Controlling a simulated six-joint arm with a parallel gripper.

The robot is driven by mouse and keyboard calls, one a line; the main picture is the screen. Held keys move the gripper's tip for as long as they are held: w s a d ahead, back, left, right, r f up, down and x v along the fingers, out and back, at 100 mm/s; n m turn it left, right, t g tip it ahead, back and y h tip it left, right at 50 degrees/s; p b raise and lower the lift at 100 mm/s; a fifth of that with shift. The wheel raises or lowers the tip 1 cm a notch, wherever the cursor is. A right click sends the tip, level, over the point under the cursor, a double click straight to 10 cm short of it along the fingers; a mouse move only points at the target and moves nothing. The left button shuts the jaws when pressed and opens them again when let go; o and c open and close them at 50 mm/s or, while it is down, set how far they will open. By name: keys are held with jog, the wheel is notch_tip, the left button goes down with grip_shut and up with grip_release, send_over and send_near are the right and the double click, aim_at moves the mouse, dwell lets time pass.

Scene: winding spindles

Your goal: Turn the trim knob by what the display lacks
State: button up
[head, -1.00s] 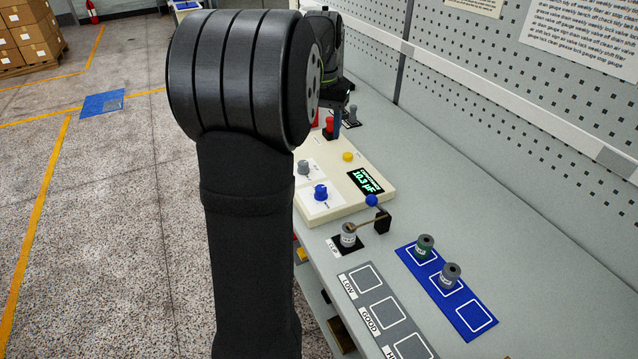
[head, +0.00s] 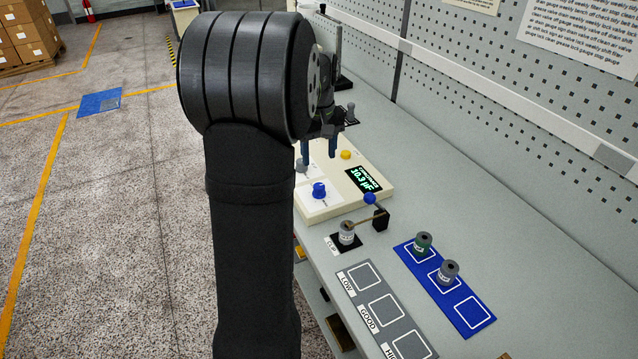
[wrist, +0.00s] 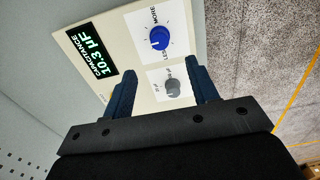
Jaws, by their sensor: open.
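A blue knob (head: 319,190) sits on a white plate, marked LESS and MORE in the wrist view (wrist: 157,39). A grey knob (head: 301,166) is beside it, its label too small to read; it also shows in the wrist view (wrist: 173,88). My gripper (head: 320,152) is open and empty above the box. In the wrist view its fingertips (wrist: 163,84) lie on either side of the grey knob, apart from it.
A grey spool (head: 347,236) stands at the clip, with a blue-balled lever (head: 369,199) reaching to it. A green spool (head: 423,243) and a grey one (head: 448,272) stand on the blue tray (head: 470,315). A grey LOW/GOOD strip (head: 366,301) is in front. A yellow button (head: 346,155) is on the box.

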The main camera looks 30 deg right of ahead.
aim_at(319, 185)
notch_tip(319, 185, down, 10)
jog(key=shift+f, duration=0.2)
jog(key=c, duration=1)
